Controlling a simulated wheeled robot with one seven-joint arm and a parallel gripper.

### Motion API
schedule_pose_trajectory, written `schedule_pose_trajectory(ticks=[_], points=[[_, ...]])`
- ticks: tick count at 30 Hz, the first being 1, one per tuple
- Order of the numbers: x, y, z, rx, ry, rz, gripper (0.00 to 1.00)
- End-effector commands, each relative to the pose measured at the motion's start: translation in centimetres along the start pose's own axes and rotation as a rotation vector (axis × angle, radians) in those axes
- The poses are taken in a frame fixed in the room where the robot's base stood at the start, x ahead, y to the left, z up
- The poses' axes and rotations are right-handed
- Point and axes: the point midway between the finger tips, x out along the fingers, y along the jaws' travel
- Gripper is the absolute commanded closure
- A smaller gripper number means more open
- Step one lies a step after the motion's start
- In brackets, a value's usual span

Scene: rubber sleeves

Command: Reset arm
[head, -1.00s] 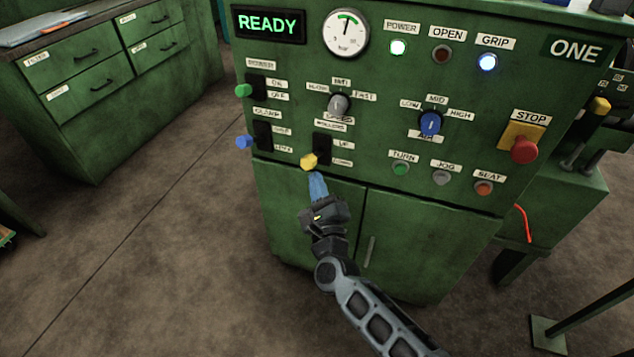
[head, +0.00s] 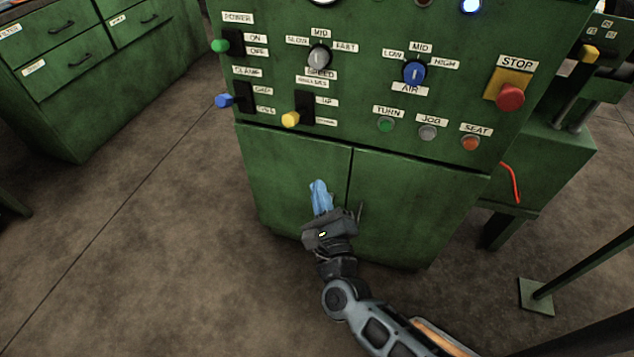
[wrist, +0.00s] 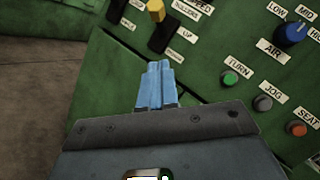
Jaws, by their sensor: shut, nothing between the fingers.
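My gripper (head: 319,198) has blue fingers that are shut with nothing between them. In the head view it is in front of the cabinet doors, below the control panel (head: 350,150) and apart from its levers. In the wrist view the closed blue fingers (wrist: 155,84) point toward the panel's lower part, with the yellow-knobbed lever (wrist: 156,10) beyond them. That yellow lever also shows in the head view (head: 290,119), above my gripper. My arm reaches in from the lower right.
The panel carries a green lever (head: 220,46), a blue lever (head: 223,101), a blue AIR knob (head: 414,72) and a red STOP button (head: 510,96). A green drawer cabinet (head: 95,90) stands at left. Floor (head: 150,260) is clear at lower left. A metal post (head: 580,270) stands at lower right.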

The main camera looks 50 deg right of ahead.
Motion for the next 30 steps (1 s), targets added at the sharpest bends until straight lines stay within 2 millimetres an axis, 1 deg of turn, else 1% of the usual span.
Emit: schedule_pose_trajectory(ticks=[17,20,23,26,30], points=[[-0.1,0.0,0.0,0.0,-0.001,-0.001,1.0],[-0.3,-0.1,0.1,-0.013,-0.003,0.005,1.0],[-1.9,-0.4,0.6,-0.094,-0.021,0.033,1.0],[-5.0,-1.2,1.7,-0.266,-0.064,0.087,1.0],[-10.2,-3.2,3.6,-0.611,-0.17,0.176,1.0]])
